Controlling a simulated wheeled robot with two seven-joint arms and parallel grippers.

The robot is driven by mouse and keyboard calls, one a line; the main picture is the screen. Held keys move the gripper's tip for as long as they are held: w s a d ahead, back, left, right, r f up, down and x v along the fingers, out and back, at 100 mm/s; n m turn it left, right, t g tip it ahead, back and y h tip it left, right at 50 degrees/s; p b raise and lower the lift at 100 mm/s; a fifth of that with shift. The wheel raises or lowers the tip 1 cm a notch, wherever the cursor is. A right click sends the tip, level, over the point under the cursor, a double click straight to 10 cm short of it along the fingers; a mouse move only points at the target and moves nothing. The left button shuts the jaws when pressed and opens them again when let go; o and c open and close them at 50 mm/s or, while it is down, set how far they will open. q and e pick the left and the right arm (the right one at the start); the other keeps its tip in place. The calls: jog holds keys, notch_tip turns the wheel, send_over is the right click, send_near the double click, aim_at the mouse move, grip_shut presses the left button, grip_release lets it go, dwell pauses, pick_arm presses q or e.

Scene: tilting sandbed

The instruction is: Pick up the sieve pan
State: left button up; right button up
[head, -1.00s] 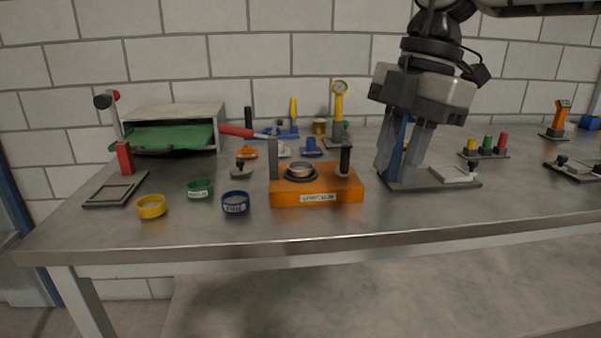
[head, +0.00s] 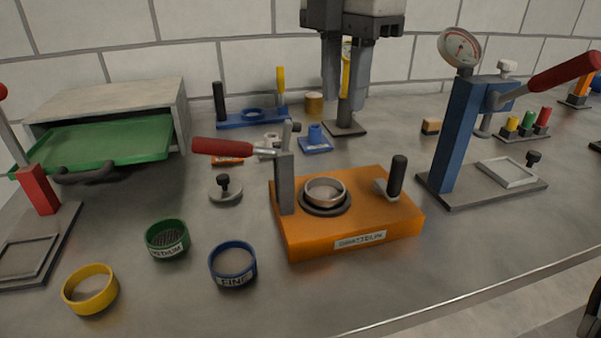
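Three ring-shaped sieves stand on the grey table in front: a yellow ring (head: 90,291), a green ring (head: 167,240) with mesh inside, and a blue ring (head: 233,266) labelled FINE. I cannot tell for sure which piece is the sieve pan. The yellow ring has no label that I can see. A grey disc with a black knob (head: 225,189) lies behind them. My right gripper (head: 342,112) hangs at the top, fingers down and apart, empty, in front of the yellow gauge stand and well behind the rings. My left gripper is out of view.
An orange block (head: 350,225) holding a metal ring (head: 324,192) stands mid-table. A blue press (head: 459,130) with a red lever stands right. A red-post device (head: 36,200) and a box with a green tray (head: 107,147) are left. Table around the rings is clear.

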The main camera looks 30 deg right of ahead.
send_over(338, 197)
jog(key=f, duration=0.9)
jog(key=shift+s+a+f+b, duration=0.1)
jog(key=shift+s+b, duration=0.1)
jog(key=shift+b, duration=0.15)
jog(key=shift+w+f, duration=0.2)
jog(key=shift+f, duration=2.85)
jog(key=shift+c, duration=0.3)
grip_shut()
